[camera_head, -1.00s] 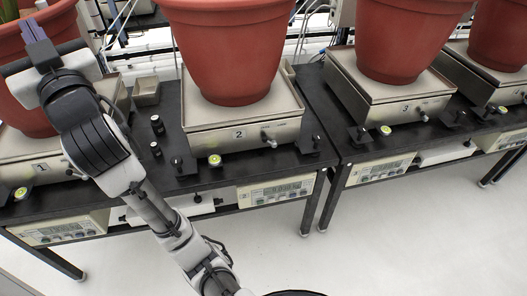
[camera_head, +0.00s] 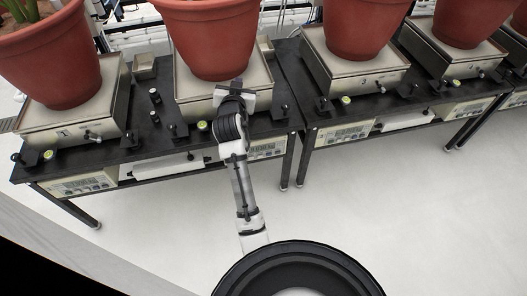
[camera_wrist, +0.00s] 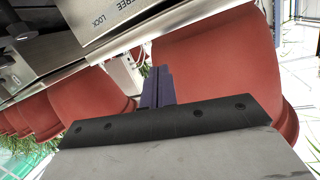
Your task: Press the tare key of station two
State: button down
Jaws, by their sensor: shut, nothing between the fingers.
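Station two's scale (camera_head: 190,112) stands on the dark bench in the head view, with a large red-brown pot (camera_head: 207,38) on its pan. Its display panel (camera_head: 270,148) hangs below the bench front, and my arm covers its left part. The tare key is too small to pick out. My gripper (camera_head: 237,83) is in front of the scale's front face and hides its number plate. In the wrist view the dark purple fingers (camera_wrist: 159,76) are together and empty, pointing towards a red pot (camera_wrist: 215,65) and a metal plate marked LOCK and FREE (camera_wrist: 125,15).
Station one's scale and panel (camera_head: 82,184) are at the left, station three's panel (camera_head: 345,133) at the right. Black knobs (camera_head: 155,98) and levelling feet stand along the bench. The pale floor (camera_head: 400,220) in front is clear.

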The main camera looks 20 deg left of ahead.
aim_at(260, 156)
jog(key=s+d+f+m+g+h+p, duration=0.1)
jog(key=s+d+f+g+h+p, duration=0.15)
jog(key=d+f, duration=0.7)
jog(key=s+d+f+m+g+h+p, duration=0.15)
jog(key=d+f+h+p, duration=0.35)
jog(key=f, duration=0.8)
jog(key=s+f+n+y+b, duration=0.1)
jog(key=s+f+y, duration=0.2)
jog(key=s+f, duration=0.4)
notch_tip(260, 156, down, 3)
jog(key=shift+s+a+f+b, duration=0.1)
jog(key=shift+s+a+b, duration=0.25)
jog(key=shift+b, duration=0.05)
jog(key=w+a+b, duration=0.2)
jog(key=w+a, duration=0.3)
jog(key=w, duration=0.2)
jog(key=shift+w, duration=0.15)
jog(key=shift+w+b, duration=0.1)
jog(key=shift+b, duration=0.3)
jog(key=shift+w+a, duration=0.2)
jog(key=shift+w, duration=0.05)
